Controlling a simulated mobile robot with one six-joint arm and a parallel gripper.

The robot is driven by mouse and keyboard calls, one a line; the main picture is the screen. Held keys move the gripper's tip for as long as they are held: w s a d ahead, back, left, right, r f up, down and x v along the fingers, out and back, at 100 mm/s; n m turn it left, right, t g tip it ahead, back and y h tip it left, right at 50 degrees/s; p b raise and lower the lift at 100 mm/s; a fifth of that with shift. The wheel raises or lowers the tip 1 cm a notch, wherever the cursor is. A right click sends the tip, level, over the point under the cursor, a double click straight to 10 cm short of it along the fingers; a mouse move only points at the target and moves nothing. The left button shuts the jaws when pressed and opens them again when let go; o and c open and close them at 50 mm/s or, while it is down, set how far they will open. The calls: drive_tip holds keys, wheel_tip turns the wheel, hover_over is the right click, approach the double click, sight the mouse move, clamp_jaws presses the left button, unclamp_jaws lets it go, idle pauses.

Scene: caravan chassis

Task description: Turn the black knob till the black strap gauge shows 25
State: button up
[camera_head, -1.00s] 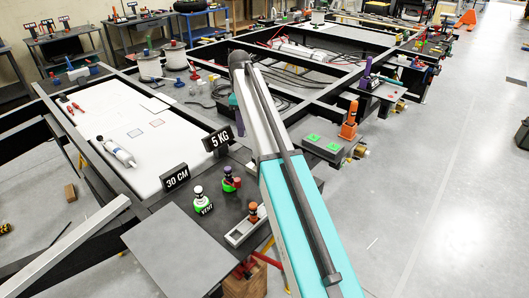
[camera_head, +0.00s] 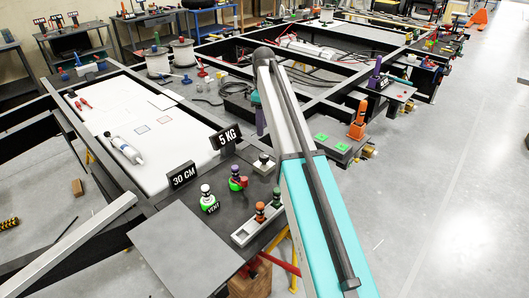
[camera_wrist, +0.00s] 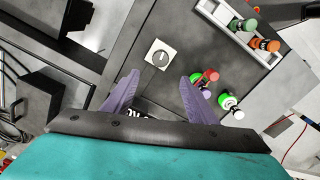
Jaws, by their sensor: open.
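A small dark round knob on a white square base (camera_wrist: 159,57) lies ahead of my gripper in the wrist view. It also shows in the head view as a dark-topped piece on a white base (camera_head: 263,162), just left of my arm. I take it for the black knob. My gripper (camera_wrist: 161,76) is open, its two purple fingers apart and empty. The knob appears between and beyond the fingertips; I cannot tell the height gap.
A green-and-white VENT knob (camera_head: 208,202) and a red, purple and green knob (camera_head: 238,181) stand nearby, close to the right finger in the wrist view. A pale strip (camera_head: 243,238) holds orange-topped and green-topped pieces. Signs read 30 CM (camera_head: 183,175) and 5 KG (camera_head: 227,136).

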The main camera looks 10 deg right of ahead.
sight(264, 155)
drive_tip(key=shift+f, duration=0.15)
drive_tip(key=shift+f+p, duration=1.55)
drive_tip(key=shift+f, duration=5.25)
